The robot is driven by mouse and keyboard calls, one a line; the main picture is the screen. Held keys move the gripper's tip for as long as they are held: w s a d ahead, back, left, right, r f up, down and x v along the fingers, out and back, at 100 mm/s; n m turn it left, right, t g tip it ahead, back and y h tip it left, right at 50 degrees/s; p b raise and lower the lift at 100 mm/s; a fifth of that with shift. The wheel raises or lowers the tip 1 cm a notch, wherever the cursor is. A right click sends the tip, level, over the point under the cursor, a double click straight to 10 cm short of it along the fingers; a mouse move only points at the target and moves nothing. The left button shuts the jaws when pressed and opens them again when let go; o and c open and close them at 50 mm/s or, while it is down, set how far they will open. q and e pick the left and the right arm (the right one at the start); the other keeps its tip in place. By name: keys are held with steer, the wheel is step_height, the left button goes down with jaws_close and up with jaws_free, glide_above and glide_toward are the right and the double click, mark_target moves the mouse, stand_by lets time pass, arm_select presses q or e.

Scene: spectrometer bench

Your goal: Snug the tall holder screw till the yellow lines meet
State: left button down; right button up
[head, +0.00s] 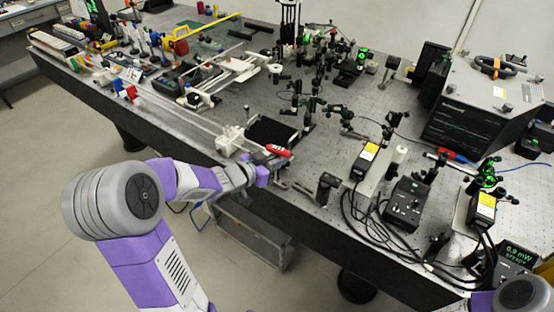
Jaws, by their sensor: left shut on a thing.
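My left gripper (268,168) is at the front edge of the optical bench (225,135), beside a black square plate (271,132). It is shut on a red-handled tool (279,151), whose handle lies tilted just above the fingers. The tool's tip is hidden or too small to make out. I cannot pick out the tall holder screw or any yellow lines at this size. My right gripper is out of view.
Several black posts and mounts (308,105) stand behind the gripper. A black post mount (326,188) stands close to its right. Yellow-labelled boxes (366,158) and loose cables (362,222) fill the right side. A display (518,254) reads 6.9 mW STEADY.

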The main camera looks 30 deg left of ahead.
arm_select(q)
steer(key=shift+f+b, duration=0.35)
steer(key=shift+f, duration=0.25)
steer(key=shift+r+m+h+p, duration=0.2)
steer(key=shift+m+h+p, duration=0.25)
steer(key=shift+p, duration=0.65)
steer(key=m+g+h+p, duration=0.2)
steer(key=h+p, duration=0.1)
steer(key=p, duration=0.2)
steer(key=shift+a+m+p, duration=0.1)
steer(key=shift+m+p, duration=0.2)
steer(key=shift+m, duration=0.05)
steer(key=m+g+h+p, duration=0.2)
steer(key=p, duration=0.1)
steer(key=shift+w, duration=0.1)
steer(key=shift+f+m+g+h+p, duration=0.1)
steer(key=shift+m+g+h+p, duration=0.5)
steer(key=shift+m+h+p, duration=0.15)
steer(key=shift+m+g+h+p, duration=0.4)
steer(key=shift+m+g+h, duration=0.2)
steer(key=shift+m+g, duration=0.4)
steer(key=shift+w+f+m+g+h, duration=0.1)
steer(key=shift+m+g+h, duration=0.5)
steer(key=shift+m+g, duration=0.6)
steer(key=shift+m+g+b, duration=0.4)
steer(key=shift+m+g, duration=0.45)
steer(key=shift+g, duration=0.55)
